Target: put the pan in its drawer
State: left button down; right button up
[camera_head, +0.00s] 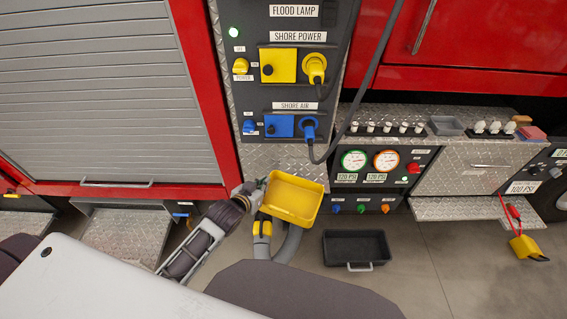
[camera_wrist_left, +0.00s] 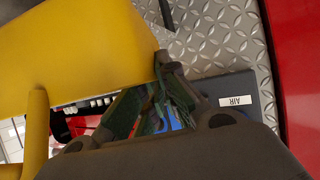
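The yellow pan (camera_head: 296,197) is a shallow rectangular tray, tilted with its open side facing the head camera. My left gripper (camera_head: 256,190) is at its left edge and appears shut on its rim. In the left wrist view, the pan (camera_wrist_left: 80,55) fills the upper left and its corner meets the fingertips of my left gripper (camera_wrist_left: 160,80); the exact contact is partly hidden. A dark open drawer with a metal front handle (camera_head: 356,248) shows low, right of and below the pan, and looks empty. My right gripper is not in view.
A yellow coupling (camera_head: 262,228) with a thick grey hose is just below the pan. A gauge panel (camera_head: 371,165) and a diamond-plate drawer front (camera_head: 470,170) are to the right. A black cable (camera_head: 352,105) hangs above the pan. Bare floor (camera_head: 420,275) lies right of the dark drawer.

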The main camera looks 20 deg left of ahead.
aim_at(271, 174)
pick_arm(q)
jog(key=w, duration=0.4)
jog(key=shift+w+d+r, duration=0.1)
jog(key=shift+w+d, duration=0.25)
jog(key=shift+w, duration=0.05)
jog(key=w+d+p, duration=0.1)
jog(key=w, duration=0.9)
jog(key=shift+w+d, duration=0.2)
jog(key=shift+d, duration=0.05)
jog(key=shift+f, duration=1.8)
jog(key=shift+f, duration=0.1)
